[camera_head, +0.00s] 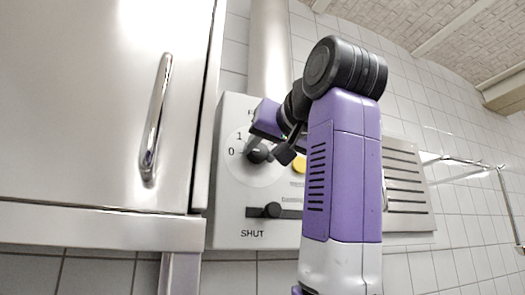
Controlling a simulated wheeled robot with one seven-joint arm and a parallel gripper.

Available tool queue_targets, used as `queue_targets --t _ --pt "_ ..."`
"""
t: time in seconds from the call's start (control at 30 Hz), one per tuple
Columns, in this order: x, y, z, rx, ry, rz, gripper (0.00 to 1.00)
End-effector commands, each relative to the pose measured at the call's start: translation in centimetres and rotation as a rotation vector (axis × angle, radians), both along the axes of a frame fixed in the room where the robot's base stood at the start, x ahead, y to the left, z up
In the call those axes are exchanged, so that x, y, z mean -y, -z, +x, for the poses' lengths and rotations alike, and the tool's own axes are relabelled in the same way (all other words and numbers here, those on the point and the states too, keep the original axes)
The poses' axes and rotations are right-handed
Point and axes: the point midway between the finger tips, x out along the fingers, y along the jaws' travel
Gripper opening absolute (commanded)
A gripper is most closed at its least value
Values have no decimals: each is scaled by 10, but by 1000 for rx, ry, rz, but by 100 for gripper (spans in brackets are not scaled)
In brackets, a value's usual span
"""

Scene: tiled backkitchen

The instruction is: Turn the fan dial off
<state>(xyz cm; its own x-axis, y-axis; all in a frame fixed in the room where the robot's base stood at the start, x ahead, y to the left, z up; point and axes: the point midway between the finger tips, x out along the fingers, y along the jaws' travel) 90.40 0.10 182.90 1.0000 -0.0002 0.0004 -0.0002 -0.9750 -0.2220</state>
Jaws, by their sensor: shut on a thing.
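The fan dial is a dark knob (256,155) on a round pale plate (238,168) marked 0 and 1, in the upper left of a grey control panel (228,210). My gripper (272,153) is at the dial from the right, with its dark fingers shut on the knob. The purple gripper body covers the dial's upper right and part of the label above it. The knob's exact angle is hard to tell.
A dark slider (271,210) sits below the dial, above the word SHUT. A yellow button (299,163) is partly hidden by my arm. A steel cabinet (80,120) with a handle (155,120) stands close at left. A slotted vent (405,190) is at right.

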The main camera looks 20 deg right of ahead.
Motion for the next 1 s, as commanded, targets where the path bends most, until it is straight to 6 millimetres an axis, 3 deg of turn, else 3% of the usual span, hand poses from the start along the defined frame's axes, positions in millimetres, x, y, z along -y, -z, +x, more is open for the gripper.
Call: queue_targets --t 0.6,0.63,0.7,1.0 --pt "0 1 0 -3 0 -44 0" --pt "0 1 0 -4 0 -44 43" --pt "0 1 0 -3 -1 -44 57" --pt "0 0 0 -1 0 -43 59"
